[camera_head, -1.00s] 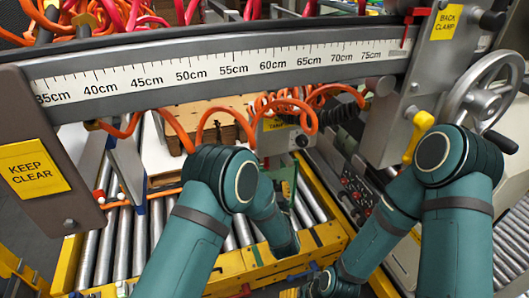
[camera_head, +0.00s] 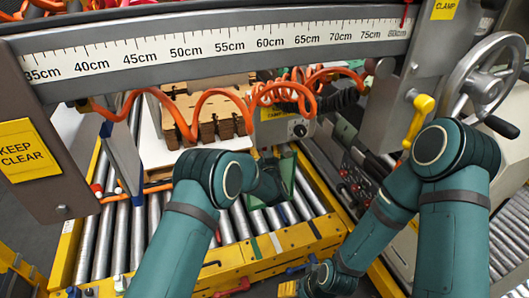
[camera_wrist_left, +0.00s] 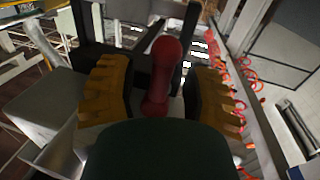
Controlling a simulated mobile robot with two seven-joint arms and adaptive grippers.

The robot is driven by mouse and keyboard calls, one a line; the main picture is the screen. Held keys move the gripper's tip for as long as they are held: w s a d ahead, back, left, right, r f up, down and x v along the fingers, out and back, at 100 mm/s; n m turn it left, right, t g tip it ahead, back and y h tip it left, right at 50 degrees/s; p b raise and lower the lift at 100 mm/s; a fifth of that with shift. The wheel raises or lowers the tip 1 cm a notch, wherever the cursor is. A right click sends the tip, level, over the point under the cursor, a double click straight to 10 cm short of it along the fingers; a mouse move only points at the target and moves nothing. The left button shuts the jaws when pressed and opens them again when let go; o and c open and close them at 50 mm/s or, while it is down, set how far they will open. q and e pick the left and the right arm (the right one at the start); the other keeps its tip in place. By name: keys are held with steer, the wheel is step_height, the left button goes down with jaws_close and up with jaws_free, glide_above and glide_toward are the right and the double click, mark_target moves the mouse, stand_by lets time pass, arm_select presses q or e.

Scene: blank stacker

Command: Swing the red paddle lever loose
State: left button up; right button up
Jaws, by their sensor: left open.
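The red paddle lever (camera_wrist_left: 164,75) stands near the middle of the left wrist view, its rounded end upward. My left gripper (camera_wrist_left: 160,92) is open, with one yellow-padded finger on each side of the lever and visible gaps between. The lever's lower part is hidden behind the dark green gripper body. In the head view my left wrist reaches away over the rollers; its fingers are not clear there, and I cannot pick out the lever. My right gripper (camera_head: 300,286) shows only partly at the bottom edge; its opening is unclear.
A grey beam with a centimetre scale (camera_head: 220,42) crosses above my arms. Coiled orange hoses (camera_head: 205,105) hang below it. A brown slotted stack (camera_head: 205,118) stands behind. A handwheel (camera_head: 487,82) and yellow-handled lever (camera_head: 420,118) are at right. Metal rollers (camera_head: 105,240) lie below.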

arm_select(q)
steer(key=shift+o, duration=0.2)
steer(key=shift+w, duration=0.15)
jaws_close()
steer(key=shift+a+m, duration=0.15)
steer(key=shift+m, duration=0.15)
steer(key=shift+a+r+m+g+p, duration=0.15)
steer(key=shift+a+m+p, duration=0.1)
steer(key=shift+m, duration=0.35)
steer(key=shift+a+m+g+p, duration=0.15)
steer(key=shift+m+p, duration=0.1)
steer(key=shift+m, duration=0.35)
steer(key=shift+s+a+r+m+g+p, duration=0.15)
steer(key=shift+m+p, duration=0.1)
steer(key=shift+m, duration=0.3)
steer(key=shift+s+a+f+m+g+p, duration=0.1)
steer(key=shift+m+p, duration=0.15)
steer(key=shift+m, duration=0.35)
steer(key=shift+s+a+r+m+g+p, duration=0.15)
steer(key=shift+m+p, duration=0.1)
steer(key=shift+m, duration=0.3)
steer(key=shift+w, duration=0.1)
steer(key=shift+c, duration=0.2)
jaws_free()
